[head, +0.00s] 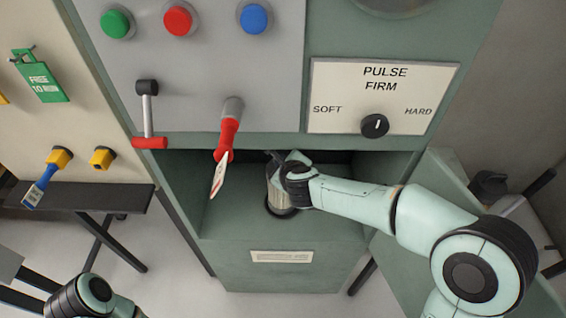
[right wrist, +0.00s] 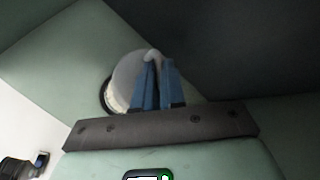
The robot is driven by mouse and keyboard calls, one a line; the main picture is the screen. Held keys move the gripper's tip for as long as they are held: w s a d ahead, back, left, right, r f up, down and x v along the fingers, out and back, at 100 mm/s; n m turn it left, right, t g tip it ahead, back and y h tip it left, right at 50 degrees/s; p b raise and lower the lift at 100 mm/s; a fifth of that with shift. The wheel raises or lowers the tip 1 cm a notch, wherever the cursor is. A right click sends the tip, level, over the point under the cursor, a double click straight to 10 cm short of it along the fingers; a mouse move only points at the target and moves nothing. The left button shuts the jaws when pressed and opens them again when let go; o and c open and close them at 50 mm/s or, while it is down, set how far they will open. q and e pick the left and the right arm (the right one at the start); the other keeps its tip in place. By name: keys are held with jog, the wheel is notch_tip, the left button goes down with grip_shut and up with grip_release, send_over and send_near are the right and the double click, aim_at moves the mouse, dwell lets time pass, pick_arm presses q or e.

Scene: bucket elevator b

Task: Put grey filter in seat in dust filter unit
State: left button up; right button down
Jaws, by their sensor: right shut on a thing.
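The grey filter (head: 274,192) is a short cylinder standing inside the open compartment of the green dust filter unit (head: 225,222). My right gripper (head: 282,168) reaches in from the right and is shut on the filter's top. In the right wrist view the blue fingers (right wrist: 158,85) close on a small pale handle on the filter's round top (right wrist: 128,72). A dark round seat (head: 283,211) shows at the filter's foot on the compartment floor. Whether the filter is fully down in it I cannot tell. My left arm shows at the lower left; its fingertips are not clear.
A red handle with a hanging tag (head: 219,173) hangs before the compartment's left part. A red-ended lever (head: 148,115), coloured buttons and a PULSE FIRM knob (head: 374,125) sit above. An open green door (head: 440,180) stands at right. The compartment floor left of the filter is clear.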

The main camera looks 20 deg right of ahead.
jog(key=c, duration=1.2)
grip_release()
jog(key=shift+f, duration=0.1)
jog(key=shift+s+r, duration=0.1)
jog(key=shift+r, duration=0.15)
jog(key=s+r, duration=0.2)
jog(key=s, duration=1.4)
jog(key=shift+a+r, duration=0.2)
jog(key=shift+r, duration=0.15)
